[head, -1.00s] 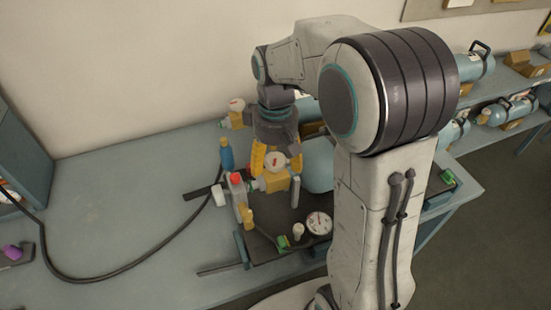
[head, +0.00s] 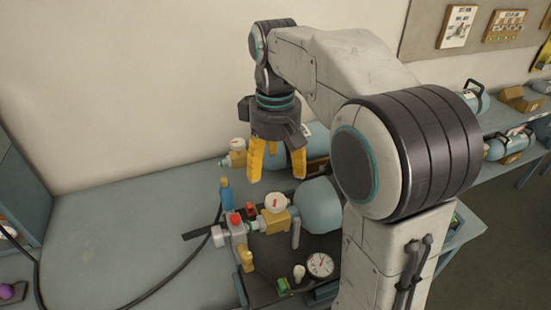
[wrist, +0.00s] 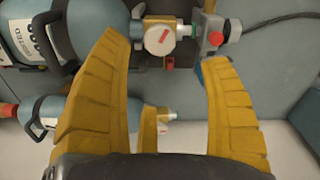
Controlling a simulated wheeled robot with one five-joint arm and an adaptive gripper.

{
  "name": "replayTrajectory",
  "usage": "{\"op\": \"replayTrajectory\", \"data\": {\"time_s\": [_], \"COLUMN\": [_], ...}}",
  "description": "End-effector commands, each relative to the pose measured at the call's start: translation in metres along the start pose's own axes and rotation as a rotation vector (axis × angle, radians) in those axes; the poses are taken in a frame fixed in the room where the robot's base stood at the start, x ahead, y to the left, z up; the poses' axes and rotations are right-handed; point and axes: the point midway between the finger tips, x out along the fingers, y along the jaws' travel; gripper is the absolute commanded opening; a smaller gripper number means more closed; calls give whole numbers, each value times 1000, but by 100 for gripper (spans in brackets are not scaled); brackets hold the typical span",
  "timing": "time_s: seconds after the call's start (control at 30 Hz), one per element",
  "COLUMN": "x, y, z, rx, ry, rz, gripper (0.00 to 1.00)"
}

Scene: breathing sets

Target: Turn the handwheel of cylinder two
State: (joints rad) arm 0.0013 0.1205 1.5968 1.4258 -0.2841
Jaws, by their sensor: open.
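A blue cylinder (head: 318,207) lies on the bench with a brass valve (head: 273,221) and a white handwheel (head: 277,203) marked in red. The handwheel also shows in the wrist view (wrist: 161,37), with its red mark slanted. A second blue cylinder (head: 292,148) lies behind, with its own handwheel (head: 237,144); in the wrist view this cylinder (wrist: 75,116) is lower left. I cannot read which is cylinder two. My gripper (head: 277,178) is open and empty, its yellow fingers apart above and behind the front handwheel, not touching it.
A red-topped connector block (head: 235,223) joins the front valve, with a blue bottle-shaped part (head: 226,194) beside it. A round gauge (head: 320,265) sits nearer. A black hose (head: 170,284) curves over the bench. The bench's left part (head: 110,220) is mostly clear. More cylinders lie on shelves at right.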

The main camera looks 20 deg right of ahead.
Motion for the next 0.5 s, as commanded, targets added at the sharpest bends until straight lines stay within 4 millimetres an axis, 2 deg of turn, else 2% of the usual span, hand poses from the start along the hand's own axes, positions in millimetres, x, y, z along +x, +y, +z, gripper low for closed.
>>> {"op": "replayTrajectory", "data": {"time_s": [0.2, 0.5], "x": [-10, -11], "y": [0, 0], "z": [0, 0], "rx": [0, 0], "ry": [0, 0], "rz": [0, 0], "gripper": [72, 72]}}
